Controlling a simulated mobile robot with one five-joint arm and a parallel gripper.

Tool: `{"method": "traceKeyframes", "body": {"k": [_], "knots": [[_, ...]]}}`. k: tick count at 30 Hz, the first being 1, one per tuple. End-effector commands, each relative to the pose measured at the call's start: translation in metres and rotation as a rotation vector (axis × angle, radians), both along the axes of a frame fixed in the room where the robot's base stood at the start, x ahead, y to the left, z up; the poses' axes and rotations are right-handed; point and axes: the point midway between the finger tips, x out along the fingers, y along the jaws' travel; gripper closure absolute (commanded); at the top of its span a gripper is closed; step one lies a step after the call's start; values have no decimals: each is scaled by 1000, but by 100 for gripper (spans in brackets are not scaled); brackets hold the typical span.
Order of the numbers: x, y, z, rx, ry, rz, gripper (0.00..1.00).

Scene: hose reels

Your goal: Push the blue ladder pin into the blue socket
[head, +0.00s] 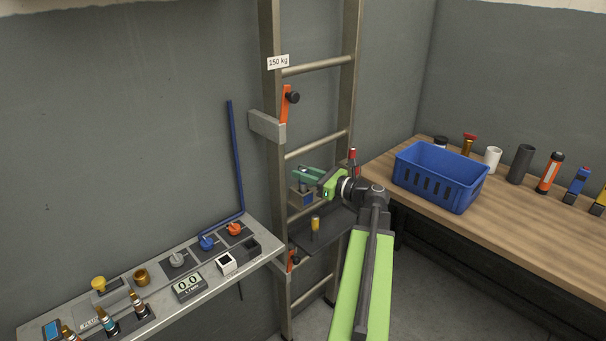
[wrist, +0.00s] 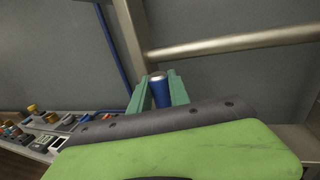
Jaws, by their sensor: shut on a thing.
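The blue ladder pin (wrist: 160,93) shows in the wrist view as a blue cylinder with a silvery top, upright between the two green fingers of my gripper (wrist: 158,92). In the head view my gripper (head: 304,175) is at the ladder, shut on the pin, and the fingers hide most of it. A small block with a blue face (head: 308,198), which looks like the blue socket, sits on the ladder just below the fingers. I cannot tell whether the pin touches it. The socket's opening is hidden.
The ladder (head: 273,110) has rungs close around my gripper. A dark shelf (head: 325,236) below carries a yellow pin (head: 315,223); a red-topped pin (head: 352,157) stands to the right. A blue crate (head: 440,177) is on the wooden bench. A grey shelf with knobs (head: 155,300) is left.

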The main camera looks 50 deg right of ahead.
Motion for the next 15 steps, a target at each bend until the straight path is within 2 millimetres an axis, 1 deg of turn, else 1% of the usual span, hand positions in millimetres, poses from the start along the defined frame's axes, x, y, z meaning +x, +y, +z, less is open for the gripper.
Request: {"method": "traceKeyframes", "body": {"k": [13,14,15], "knots": [[0,0,-12,0,0,0,100],[0,0,-11,0,0,0,74],[0,0,-11,0,0,0,68]]}}
